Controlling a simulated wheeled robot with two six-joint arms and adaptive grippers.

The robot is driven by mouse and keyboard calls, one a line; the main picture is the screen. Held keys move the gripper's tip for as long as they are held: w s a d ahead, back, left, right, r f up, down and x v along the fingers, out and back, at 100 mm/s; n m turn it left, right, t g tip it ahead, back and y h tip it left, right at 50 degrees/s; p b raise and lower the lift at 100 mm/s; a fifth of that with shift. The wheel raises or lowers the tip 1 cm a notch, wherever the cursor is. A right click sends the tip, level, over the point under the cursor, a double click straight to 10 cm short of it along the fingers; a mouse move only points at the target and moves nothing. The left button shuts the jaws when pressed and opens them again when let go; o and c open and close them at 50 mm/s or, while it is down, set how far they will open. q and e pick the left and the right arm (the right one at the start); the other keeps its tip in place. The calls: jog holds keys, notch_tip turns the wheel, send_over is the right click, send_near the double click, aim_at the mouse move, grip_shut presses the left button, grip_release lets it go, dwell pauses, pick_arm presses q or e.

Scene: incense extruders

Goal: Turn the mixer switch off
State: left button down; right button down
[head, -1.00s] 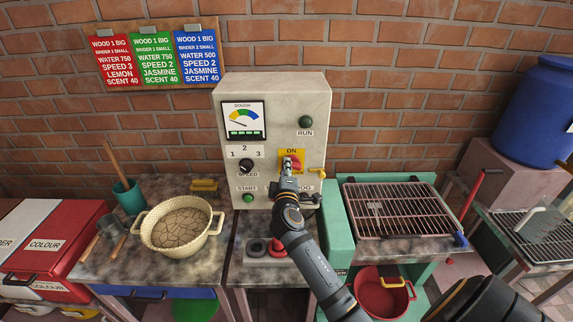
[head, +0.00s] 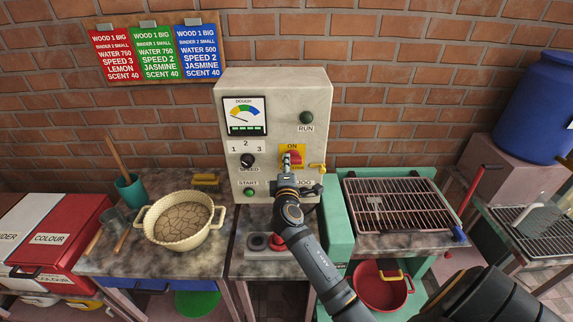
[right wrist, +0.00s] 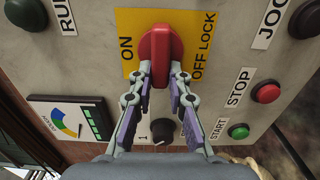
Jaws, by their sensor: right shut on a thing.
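The red mixer switch (head: 295,158) sits on a yellow plate on the front of the pale control box (head: 318,100). In the right wrist view the red handle (right wrist: 160,42) stands nearly upright in the picture, between the "ON" label (right wrist: 126,48) on the left and the "OFF LOCK" label (right wrist: 203,48) on the right. My right gripper (head: 288,163) reaches the switch from below. In the right wrist view its two fingertips (right wrist: 160,75) are closed on both sides of the handle's near end. My left gripper is not in view.
The speed knob (head: 247,161) and green start button (head: 249,192) lie left of the switch; the run button (head: 306,117) is above it. A cream pot (head: 178,222) stands on the left table. A wire rack (head: 400,205) is on the right.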

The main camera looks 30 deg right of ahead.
jog(key=c, duration=1.3)
grip_release()
jog(key=v, duration=0.7)
jog(key=shift+s+a, duration=0.15)
jog(key=shift+s, duration=0.1)
